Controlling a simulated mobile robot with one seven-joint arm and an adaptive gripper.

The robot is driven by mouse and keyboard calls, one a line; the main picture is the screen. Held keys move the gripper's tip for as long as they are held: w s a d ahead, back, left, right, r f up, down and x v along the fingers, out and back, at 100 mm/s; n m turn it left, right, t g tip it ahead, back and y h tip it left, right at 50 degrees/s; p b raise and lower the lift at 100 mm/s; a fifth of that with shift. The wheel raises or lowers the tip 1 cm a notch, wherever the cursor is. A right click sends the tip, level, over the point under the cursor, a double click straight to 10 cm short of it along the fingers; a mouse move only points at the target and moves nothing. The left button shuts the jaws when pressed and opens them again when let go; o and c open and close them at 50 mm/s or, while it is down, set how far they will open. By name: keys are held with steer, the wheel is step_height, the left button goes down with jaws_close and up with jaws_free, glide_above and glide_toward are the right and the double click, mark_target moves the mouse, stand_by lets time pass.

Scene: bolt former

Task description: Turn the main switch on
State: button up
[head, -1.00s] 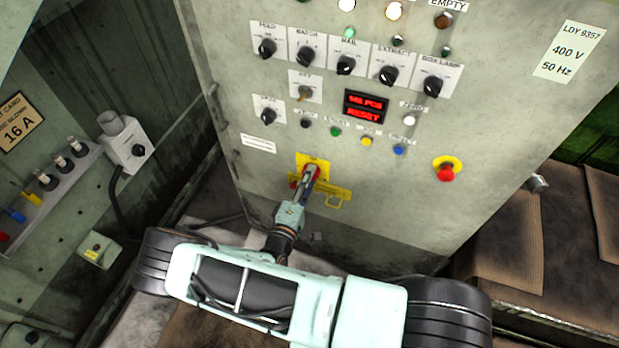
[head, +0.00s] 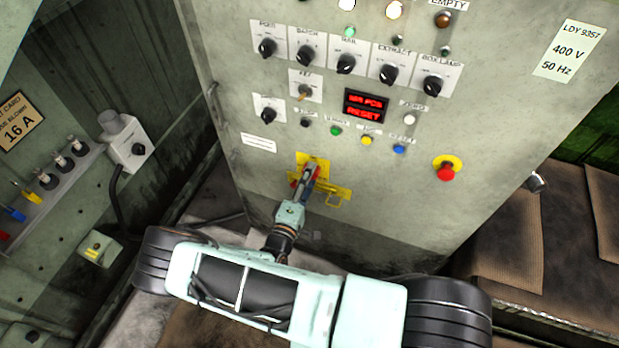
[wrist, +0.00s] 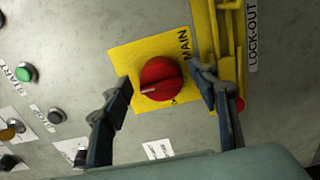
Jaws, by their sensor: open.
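The main switch is a red rotary knob (wrist: 160,79) with a pale pointer line on a yellow plate (wrist: 127,58) marked MAIN. In the head view the yellow plate (head: 314,161) is low on the cabinet front, and my gripper partly hides the knob. My gripper (wrist: 166,88) is open, with one finger on each side of the knob. The right finger is close to the knob's edge; I cannot tell if it touches. The left finger stands apart from it. A yellow lock-out bracket (wrist: 205,30) is beside the knob.
A red emergency button (head: 446,172) on a yellow disc is to the right. Rotary selectors, small push buttons and a red lit display (head: 366,106) are above. A green start button (wrist: 26,73) and others lie left in the wrist view.

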steer(key=v, duration=1.2)
steer(key=shift+r, duration=0.1)
